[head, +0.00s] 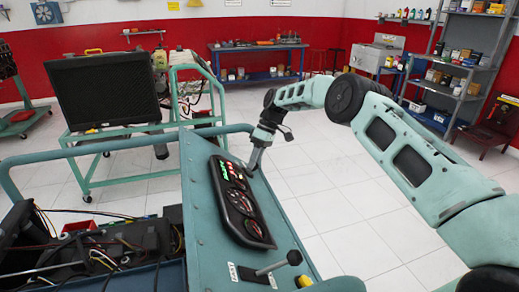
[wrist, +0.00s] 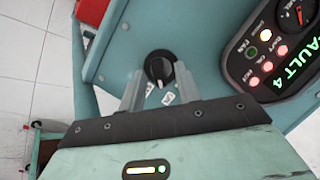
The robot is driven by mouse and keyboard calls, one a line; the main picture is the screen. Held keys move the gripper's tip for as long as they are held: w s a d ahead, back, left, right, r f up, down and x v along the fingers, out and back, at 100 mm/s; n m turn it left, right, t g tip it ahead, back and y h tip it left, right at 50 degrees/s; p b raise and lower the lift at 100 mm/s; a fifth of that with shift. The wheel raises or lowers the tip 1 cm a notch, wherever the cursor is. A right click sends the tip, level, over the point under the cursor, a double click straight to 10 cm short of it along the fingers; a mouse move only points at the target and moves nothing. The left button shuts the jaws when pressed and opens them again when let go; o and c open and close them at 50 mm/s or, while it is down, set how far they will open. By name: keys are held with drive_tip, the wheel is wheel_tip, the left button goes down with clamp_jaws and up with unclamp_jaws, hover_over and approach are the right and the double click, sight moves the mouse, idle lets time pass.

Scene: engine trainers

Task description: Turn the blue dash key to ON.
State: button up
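The dash key (wrist: 159,67) is a round black knob with a narrow raised grip, set in the blue-teal dash panel (wrist: 118,45) in the wrist view. Its grip points roughly up and down in the picture, slightly tilted. Two small white labels (wrist: 168,98) lie just below it. My gripper (wrist: 158,73) is open, with one grey finger at each side of the knob; the fingers are apart and not closed on the grip. Whether they touch the knob's rim I cannot tell. In the head view my gripper (head: 253,167) is low at the dash's far end and the key cannot be made out.
The gauge cluster (head: 240,202) sits beside the key; in the wrist view its lit display (wrist: 293,67) reads "AULT 4" with red lamps. A lever (head: 280,264) stands at the near end of the dash. A teal tube rail (head: 110,146) runs along the frame.

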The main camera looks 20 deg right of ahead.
drive_tip(key=p+v, duration=0.1)
drive_tip(key=v, duration=1)
drive_tip(key=shift+r+p, duration=0.25)
drive_tip(key=shift+p, duration=0.15)
